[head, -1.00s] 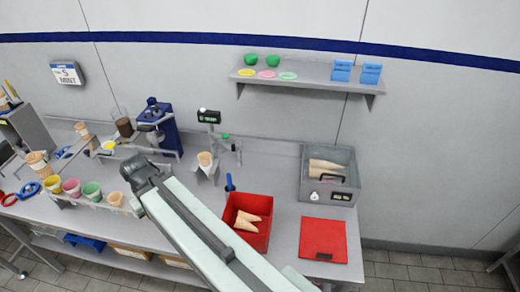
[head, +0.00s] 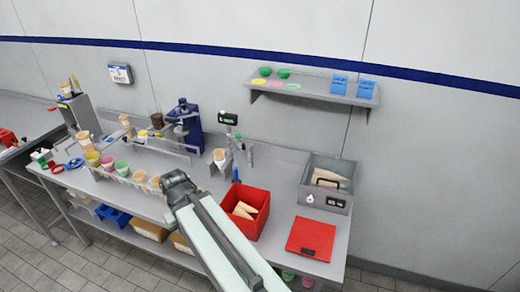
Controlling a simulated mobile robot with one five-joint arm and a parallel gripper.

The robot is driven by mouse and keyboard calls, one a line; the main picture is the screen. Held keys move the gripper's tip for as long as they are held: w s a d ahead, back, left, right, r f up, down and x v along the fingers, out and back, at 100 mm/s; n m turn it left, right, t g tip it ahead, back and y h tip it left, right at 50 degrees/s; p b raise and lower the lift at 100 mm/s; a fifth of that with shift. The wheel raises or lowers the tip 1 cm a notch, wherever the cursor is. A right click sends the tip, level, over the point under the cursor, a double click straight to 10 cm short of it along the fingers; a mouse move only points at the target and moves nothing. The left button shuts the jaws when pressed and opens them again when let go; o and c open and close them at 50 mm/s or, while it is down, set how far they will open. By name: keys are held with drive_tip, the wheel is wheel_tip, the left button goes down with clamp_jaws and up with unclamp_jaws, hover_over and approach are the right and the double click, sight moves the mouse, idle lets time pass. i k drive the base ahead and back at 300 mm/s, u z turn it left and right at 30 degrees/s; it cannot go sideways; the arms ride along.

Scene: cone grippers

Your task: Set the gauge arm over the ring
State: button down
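A stand (head: 212,170) on the counter holds an upright cone (head: 220,157). Behind it is a small black display with green figures (head: 228,118). I cannot pick out the ring clearly near the cone. My gripper (head: 172,178) is in front of and left of the cone stand, apart from it. Its fingers are too small and dark to show whether they are open.
A red bin (head: 254,226) with cones stands right of my arm, a red pad (head: 311,238) and a grey box (head: 325,202) further right. A blue machine (head: 190,124) and a rack of coloured cups (head: 122,168) are left. A shelf (head: 310,97) hangs above.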

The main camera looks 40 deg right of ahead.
sight(235, 139)
drive_tip(key=u, duration=0.1)
drive_tip(key=i, duration=0.9)
drive_tip(key=z, duration=0.05)
